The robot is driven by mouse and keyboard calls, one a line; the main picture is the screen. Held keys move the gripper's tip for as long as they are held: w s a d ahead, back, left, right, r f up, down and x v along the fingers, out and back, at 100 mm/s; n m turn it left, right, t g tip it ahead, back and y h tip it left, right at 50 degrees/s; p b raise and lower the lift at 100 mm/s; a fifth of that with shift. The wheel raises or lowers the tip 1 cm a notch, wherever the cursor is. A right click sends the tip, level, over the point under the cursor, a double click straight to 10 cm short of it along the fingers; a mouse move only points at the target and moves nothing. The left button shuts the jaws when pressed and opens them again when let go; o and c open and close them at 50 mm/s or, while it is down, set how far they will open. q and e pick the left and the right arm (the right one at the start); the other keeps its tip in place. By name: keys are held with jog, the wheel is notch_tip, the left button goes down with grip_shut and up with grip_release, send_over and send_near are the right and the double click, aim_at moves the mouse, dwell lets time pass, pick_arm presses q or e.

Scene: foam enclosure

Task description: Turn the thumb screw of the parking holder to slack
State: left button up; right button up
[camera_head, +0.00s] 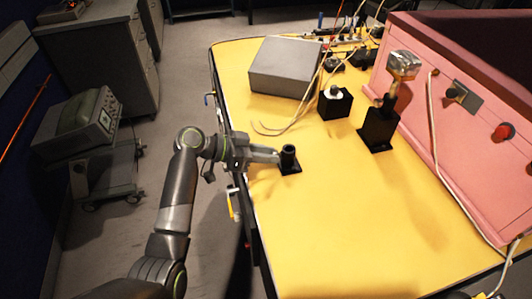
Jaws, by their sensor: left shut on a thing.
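The parking holder (289,159) is a small black upright cylinder on a black square base, near the left edge of the yellow table. My left gripper (277,156) reaches in from the left at low height. Its fingers are shut at the holder's left side, where the thumb screw is hidden between them. I cannot see how far the screw is turned. My right gripper is not in view.
A yellow table (330,220) has free room in front. A grey box (285,66), a black block with a white top (335,101) and a black stand (378,128) with a metallic head are behind. A pink enclosure (460,130) stands right. Loose cables lie nearby.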

pick_arm(q)
jog(key=shift+w+n+g+h, duration=0.25)
jog(key=shift+n+g, duration=0.45)
jog(key=shift+n, duration=0.5)
jog(key=shift+a+f+n+g+h+b, duration=0.1)
jog(key=shift+n+g+h+b, duration=0.5)
jog(key=shift+n, duration=0.6)
jog(key=o, duration=1)
